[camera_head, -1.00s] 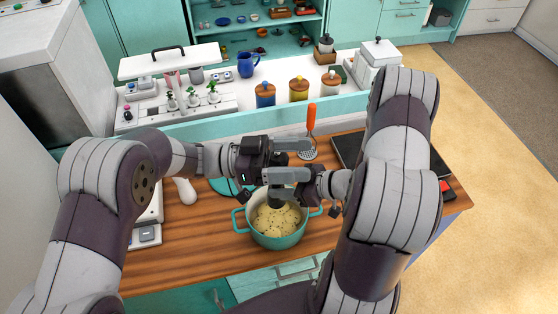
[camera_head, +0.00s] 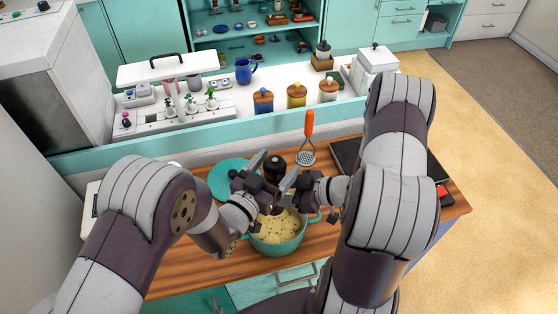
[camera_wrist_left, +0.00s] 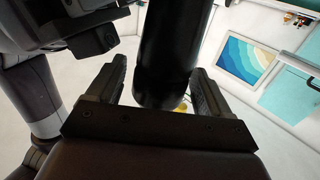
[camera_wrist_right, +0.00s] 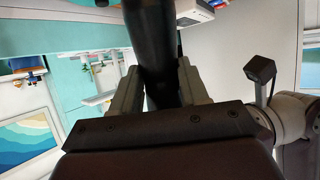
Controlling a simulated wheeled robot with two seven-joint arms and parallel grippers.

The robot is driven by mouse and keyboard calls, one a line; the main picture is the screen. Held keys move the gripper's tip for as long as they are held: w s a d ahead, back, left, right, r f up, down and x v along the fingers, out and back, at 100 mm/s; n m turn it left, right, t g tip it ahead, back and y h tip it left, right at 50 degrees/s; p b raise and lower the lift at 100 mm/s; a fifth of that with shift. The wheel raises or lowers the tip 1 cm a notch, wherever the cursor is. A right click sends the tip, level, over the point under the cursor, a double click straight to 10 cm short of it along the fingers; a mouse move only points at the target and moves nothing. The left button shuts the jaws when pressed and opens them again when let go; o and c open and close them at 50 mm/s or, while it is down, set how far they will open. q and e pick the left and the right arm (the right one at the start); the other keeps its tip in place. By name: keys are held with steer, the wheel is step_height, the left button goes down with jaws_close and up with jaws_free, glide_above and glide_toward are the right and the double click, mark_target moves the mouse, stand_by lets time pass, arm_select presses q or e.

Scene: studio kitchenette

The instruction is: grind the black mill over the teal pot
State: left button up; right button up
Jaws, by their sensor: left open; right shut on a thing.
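The black mill (camera_head: 275,166) is upright over the teal pot (camera_head: 284,249), its top showing between my left fingers. My left gripper (camera_head: 274,171) is open, one finger on each side of the mill; the left wrist view shows the dark body (camera_wrist_left: 165,50) between the spread fingers. My right gripper (camera_head: 286,197) is shut on the mill lower down; the right wrist view shows the mill (camera_wrist_right: 155,50) between its fingers. The pot holds pale food (camera_head: 281,229) with dark specks. The mill's lower end is largely hidden by the grippers.
A teal round lid (camera_head: 222,184) lies left of the mill on the wooden counter (camera_head: 190,258). A masher with an orange handle (camera_head: 309,123) is behind, and a dark flat panel (camera_head: 345,152) is to the right. Jars (camera_head: 297,95) stand on the ledge behind.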

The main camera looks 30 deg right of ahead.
arm_select(q)
steer(key=shift+x, duration=0.9)
steer(key=c, duration=1)
steer(key=shift+g, duration=0.3)
steer(key=m+g, duration=0.2)
steer(key=g, duration=0.1)
steer(key=m+g+h, duration=0.1)
steer(key=m+g, duration=0.1)
steer(key=g, duration=0.1)
steer(key=s+m+g+h, duration=0.1)
steer(key=m+g, duration=0.1)
steer(key=g, duration=0.1)
steer(key=shift+m, duration=0.4)
steer(key=m+g, duration=0.1)
steer(key=g, duration=0.2)
steer(key=m+g+y, duration=0.1)
steer(key=m+g, duration=0.1)
steer(key=shift+s+g, duration=0.25)
steer(key=shift+g, duration=0.15)
steer(key=shift+s+a+m+g+y, duration=0.1)
steer(key=shift+s+m+g+y, duration=0.05)
steer(key=shift+m+g+y, duration=0.9)
steer(key=shift+s+a+m+g+y, duration=0.15)
steer(key=shift+m+g+y, duration=0.55)
steer(key=shift+g, duration=0.65)
steer(key=shift+f+m, duration=0.1)
steer(key=shift+m, duration=0.15)
